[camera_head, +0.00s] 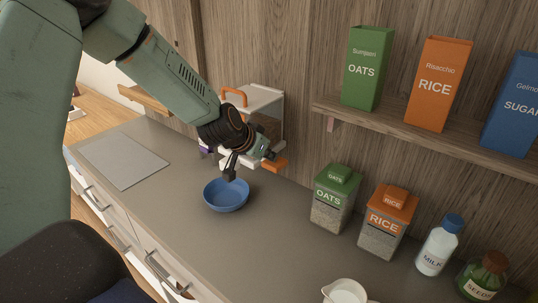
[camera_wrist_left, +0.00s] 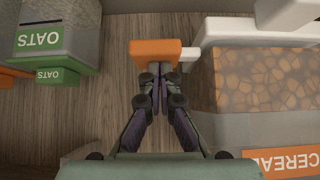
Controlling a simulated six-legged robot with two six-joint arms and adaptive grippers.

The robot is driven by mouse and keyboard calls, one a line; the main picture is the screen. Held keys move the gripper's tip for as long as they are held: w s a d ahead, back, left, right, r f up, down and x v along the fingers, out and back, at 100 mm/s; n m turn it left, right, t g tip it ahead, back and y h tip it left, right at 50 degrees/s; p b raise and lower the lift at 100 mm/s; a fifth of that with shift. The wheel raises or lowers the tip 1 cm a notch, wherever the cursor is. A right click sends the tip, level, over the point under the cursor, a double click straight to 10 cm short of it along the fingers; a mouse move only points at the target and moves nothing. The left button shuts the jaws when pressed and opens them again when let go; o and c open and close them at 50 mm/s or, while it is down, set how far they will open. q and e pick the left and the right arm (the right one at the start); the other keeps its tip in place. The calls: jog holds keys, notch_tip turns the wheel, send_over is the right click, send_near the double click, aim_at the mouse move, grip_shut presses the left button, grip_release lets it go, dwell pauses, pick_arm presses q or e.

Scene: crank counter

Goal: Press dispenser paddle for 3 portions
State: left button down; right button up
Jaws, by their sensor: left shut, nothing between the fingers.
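The dispenser (camera_head: 264,98) stands against the wall, partly hidden behind my left arm. Its orange paddle (camera_head: 275,164) sticks out low on its right side; it also shows in the left wrist view (camera_wrist_left: 150,48). My left gripper (camera_head: 270,155) is shut and empty, with its tips right at the paddle. In the left wrist view the closed fingertips (camera_wrist_left: 160,75) overlap the paddle's near edge; I cannot tell if they press it. A blue bowl (camera_head: 226,197) sits on the counter in front of the dispenser. Its contents cannot be made out. My right gripper is not in view.
Green oats (camera_head: 331,210) and orange rice (camera_head: 381,240) canisters, a milk bottle (camera_head: 437,253) and a seeds jar (camera_head: 480,282) line the counter on the right. A white jug (camera_head: 345,292) stands nearer. A shelf (camera_head: 400,130) holds boxes above. A grey board (camera_head: 122,160) lies left.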

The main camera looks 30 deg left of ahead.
pick_arm(q)
notch_tip(320, 180, down, 2)
jog(key=shift+f+b, duration=0.1)
jog(key=shift+b, duration=0.5)
jog(key=shift+s, duration=0.1)
notch_tip(320, 180, up, 5)
jog(key=p, duration=0.4)
jog(key=p+v, duration=0.7)
jog(key=v, duration=0.2)
jog(key=shift+s+a, duration=0.1)
